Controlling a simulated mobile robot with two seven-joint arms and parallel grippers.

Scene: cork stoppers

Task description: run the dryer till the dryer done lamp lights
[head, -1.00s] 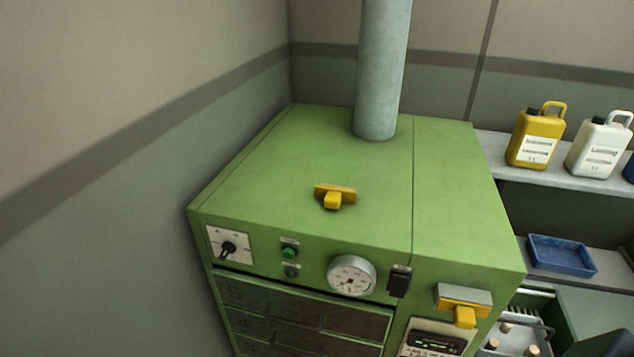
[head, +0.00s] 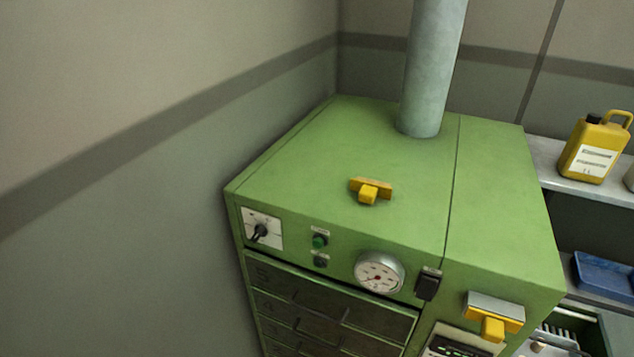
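The green dryer cabinet (head: 350,150) stands in the corner by the left wall. Its front carries a black selector knob (head: 260,230) on a white plate, a green round button or lamp (head: 320,241), and a smaller dark one (head: 320,261) below it, which looks unlit. Their labels are too small to read. A round dial gauge (head: 379,272), a black rocker switch (head: 428,284) and a yellow-handled lever (head: 493,327) sit further right. A display panel (head: 460,345) is cut off at the bottom edge. Neither gripper is in view.
A yellow T-handle (head: 369,191) lies on the dryer top, and a grey duct pipe (head: 430,70) rises from it. Stacked drawers (head: 330,305) are below the controls. A yellow jug (head: 593,148) and a blue tray (head: 605,274) are on shelves at right.

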